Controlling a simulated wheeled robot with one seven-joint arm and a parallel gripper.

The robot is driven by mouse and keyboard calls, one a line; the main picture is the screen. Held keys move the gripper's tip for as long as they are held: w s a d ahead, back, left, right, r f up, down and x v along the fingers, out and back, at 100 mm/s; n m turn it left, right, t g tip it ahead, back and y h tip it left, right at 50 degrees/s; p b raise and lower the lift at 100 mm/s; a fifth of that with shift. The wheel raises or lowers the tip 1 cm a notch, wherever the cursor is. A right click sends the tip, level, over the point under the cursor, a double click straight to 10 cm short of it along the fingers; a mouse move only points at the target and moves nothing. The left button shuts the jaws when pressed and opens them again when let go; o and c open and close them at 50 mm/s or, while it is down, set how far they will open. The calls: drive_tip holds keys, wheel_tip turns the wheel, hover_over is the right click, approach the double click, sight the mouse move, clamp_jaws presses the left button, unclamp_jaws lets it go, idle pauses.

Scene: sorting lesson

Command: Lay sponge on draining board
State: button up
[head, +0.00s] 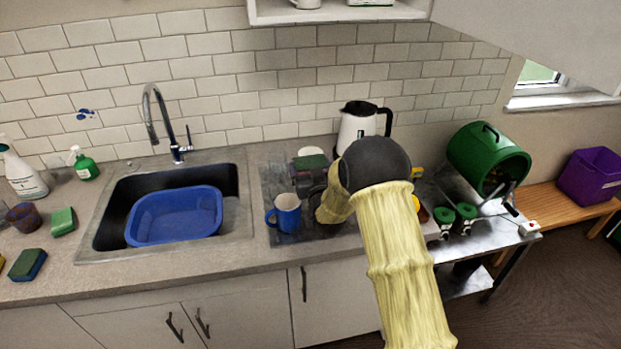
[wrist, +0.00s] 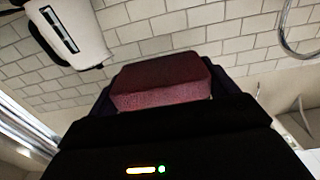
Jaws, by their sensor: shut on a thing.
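My gripper (wrist: 160,105) is shut on a sponge (wrist: 160,82), whose dull red side faces the wrist camera between the dark fingers. In the head view the held sponge (head: 311,162) shows a dark green top, and my gripper (head: 308,178) is partly hidden by my wrist. They are over the grey draining board (head: 274,172) to the right of the sink. I cannot tell whether the sponge touches the board. A blue mug (head: 287,213) stands on the board's front part, left of my wrist.
The sink holds a blue basin (head: 178,216). A green sponge (head: 63,221) and a blue-green sponge (head: 27,265) lie on the left counter. A white kettle (head: 355,122) stands behind the board. A green drum (head: 487,158) is on the right. My arm hides part of the board.

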wheel_tip(320, 180, down, 4)
drive_tip(key=shift+f+p, duration=0.1)
drive_tip(key=shift+p, duration=0.4)
drive_tip(key=shift+w, duration=0.1)
drive_tip(key=shift+s+a+f+b, duration=0.1)
drive_tip(key=shift+s+f+b, duration=0.15)
drive_tip(key=shift+b, duration=0.1)
drive_tip(key=shift+f, duration=0.1)
